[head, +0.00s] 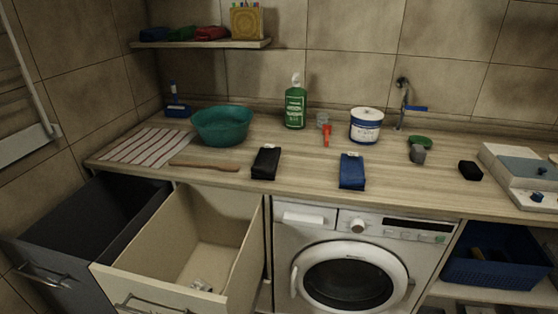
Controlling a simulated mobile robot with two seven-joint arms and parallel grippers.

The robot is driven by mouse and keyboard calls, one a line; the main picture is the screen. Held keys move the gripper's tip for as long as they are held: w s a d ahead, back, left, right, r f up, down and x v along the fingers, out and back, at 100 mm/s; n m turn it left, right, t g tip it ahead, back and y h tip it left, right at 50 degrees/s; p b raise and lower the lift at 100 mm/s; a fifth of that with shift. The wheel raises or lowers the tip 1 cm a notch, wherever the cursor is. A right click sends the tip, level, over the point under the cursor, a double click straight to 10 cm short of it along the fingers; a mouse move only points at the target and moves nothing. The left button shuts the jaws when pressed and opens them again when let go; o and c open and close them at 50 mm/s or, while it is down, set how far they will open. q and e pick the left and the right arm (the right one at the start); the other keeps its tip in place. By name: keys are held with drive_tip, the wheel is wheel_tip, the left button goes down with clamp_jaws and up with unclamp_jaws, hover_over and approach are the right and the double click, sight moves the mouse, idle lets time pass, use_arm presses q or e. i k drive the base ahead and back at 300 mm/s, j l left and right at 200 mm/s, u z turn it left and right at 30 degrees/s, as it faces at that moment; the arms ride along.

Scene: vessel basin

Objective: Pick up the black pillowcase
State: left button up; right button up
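A black folded cloth bundle (265,163), which looks like the black pillowcase, lies flat on the wooden countertop (310,185) near its front edge, left of centre. A blue folded bundle (352,171) of similar shape lies to its right, apart from it. A smaller black block-like item (470,171) lies farther right on the counter; I cannot tell what it is. Neither of my grippers shows in the head view, and nothing touches the black bundle.
A teal basin (222,126), striped cloth (146,145) and wooden stick (204,164) are to the left. A green bottle (295,107) and white-blue tub (366,126) stand behind. Dark (45,262) and beige (125,288) drawers stick out below, left of the washing machine (347,275).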

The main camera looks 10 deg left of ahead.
sight(265, 166)
drive_tip(key=i+l, duration=0.1)
drive_tip(key=l, duration=0.75)
drive_tip(key=i+l, duration=0.15)
drive_tip(key=l, duration=0.3)
drive_tip(key=i+l, duration=0.1)
drive_tip(key=l, duration=0.35)
